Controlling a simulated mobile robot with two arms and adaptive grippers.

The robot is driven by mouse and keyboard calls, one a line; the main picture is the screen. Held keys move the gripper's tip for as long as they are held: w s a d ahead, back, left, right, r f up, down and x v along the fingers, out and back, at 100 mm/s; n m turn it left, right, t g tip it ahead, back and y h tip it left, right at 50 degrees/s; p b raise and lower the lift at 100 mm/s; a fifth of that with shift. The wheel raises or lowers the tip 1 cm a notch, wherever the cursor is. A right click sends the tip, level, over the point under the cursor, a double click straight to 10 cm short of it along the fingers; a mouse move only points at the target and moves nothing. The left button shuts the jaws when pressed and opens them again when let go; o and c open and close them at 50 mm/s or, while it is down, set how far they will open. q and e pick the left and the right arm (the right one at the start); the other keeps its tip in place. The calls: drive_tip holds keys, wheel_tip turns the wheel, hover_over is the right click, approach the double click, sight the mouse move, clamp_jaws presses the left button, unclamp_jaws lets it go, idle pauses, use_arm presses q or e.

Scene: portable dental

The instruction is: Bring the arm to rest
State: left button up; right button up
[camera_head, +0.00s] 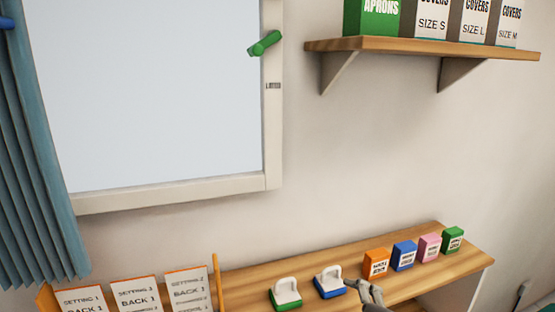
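My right gripper (362,287) shows at the bottom edge, right of centre, with grey fingers above the wooden counter. It is close beside the right end of a white-handled block with a blue base (330,282). I cannot tell whether it touches the block or how far its fingers are apart. Most of its arm is below the picture. My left gripper is not in view.
A green-based handled block (286,293) stands left of the blue one. Orange, blue, pink and green boxes (403,255) line the counter (437,279). Printed cards (137,295) stand at left. A wall shelf (420,48) holds boxes; a window (160,95) and curtain (35,160) are left.

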drive_tip(key=s+d+f+m+g+h, duration=0.1)
drive_tip(key=s+d+f+m+g, duration=0.25)
drive_tip(key=s+f, duration=0.45)
drive_tip(key=s+d+f+m+g+h, duration=0.1)
drive_tip(key=s+d+f+m+g, duration=0.1)
drive_tip(key=s+f+m, duration=0.45)
drive_tip(key=s+d+f+m+g+h, duration=0.1)
drive_tip(key=s+d+f+m+g, duration=0.15)
drive_tip(key=s+f, duration=0.6)
wheel_tip(320, 180, down, 26)
drive_tip(key=s+d+f+g, duration=0.2)
drive_tip(key=s+f, duration=1.4)
drive_tip(key=s, duration=0.1)
drive_tip(key=shift+s+d+f, duration=0.2)
drive_tip(key=shift+s+d, duration=0.05)
drive_tip(key=shift+s, duration=0.05)
